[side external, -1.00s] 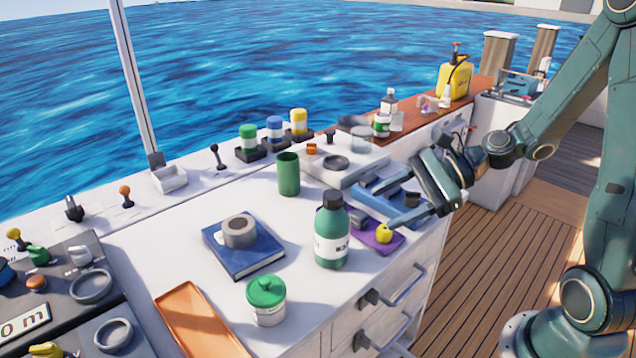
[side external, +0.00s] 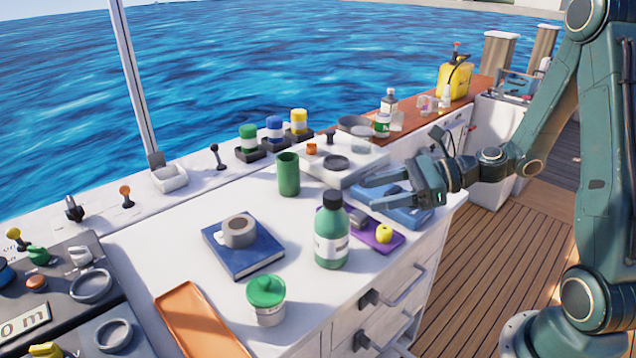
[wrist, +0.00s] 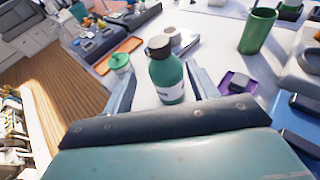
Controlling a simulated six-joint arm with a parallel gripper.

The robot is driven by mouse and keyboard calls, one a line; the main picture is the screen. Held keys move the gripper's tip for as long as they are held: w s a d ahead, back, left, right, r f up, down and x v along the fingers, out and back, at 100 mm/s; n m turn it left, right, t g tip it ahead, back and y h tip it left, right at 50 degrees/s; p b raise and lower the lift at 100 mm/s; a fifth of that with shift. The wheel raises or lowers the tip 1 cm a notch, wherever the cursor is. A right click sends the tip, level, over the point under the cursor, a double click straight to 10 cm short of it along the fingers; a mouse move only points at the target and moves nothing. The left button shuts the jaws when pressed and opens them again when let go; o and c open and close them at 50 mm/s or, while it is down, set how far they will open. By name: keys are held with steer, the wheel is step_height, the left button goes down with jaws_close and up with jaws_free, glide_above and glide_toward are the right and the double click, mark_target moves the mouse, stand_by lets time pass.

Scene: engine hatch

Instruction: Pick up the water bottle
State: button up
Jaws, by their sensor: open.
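The water bottle (side external: 331,232) is green with a black cap and a white label. It stands upright on the white counter, near the counter's front edge. My gripper (side external: 366,193) is open and empty, behind and to the right of the bottle, above the blue tray. In the wrist view the bottle (wrist: 168,75) appears ahead, between the two spread fingers (wrist: 160,88). The gripper does not touch the bottle in the side view.
A purple tray (side external: 372,240) with a yellow item lies right beside the bottle. A blue book (side external: 243,256) bears a grey mug (side external: 238,232). A green cup (side external: 288,174), a green-lidded jar (side external: 267,302) and an orange tray (side external: 196,325) stand around it.

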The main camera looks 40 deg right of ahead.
mark_target(324, 202)
steer(key=shift+x, duration=3.2)
steer(key=shift+w+a+f, duration=0.1)
steer(key=shift+w, duration=0.05)
steer(key=shift+x, duration=2.4)
jaws_close()
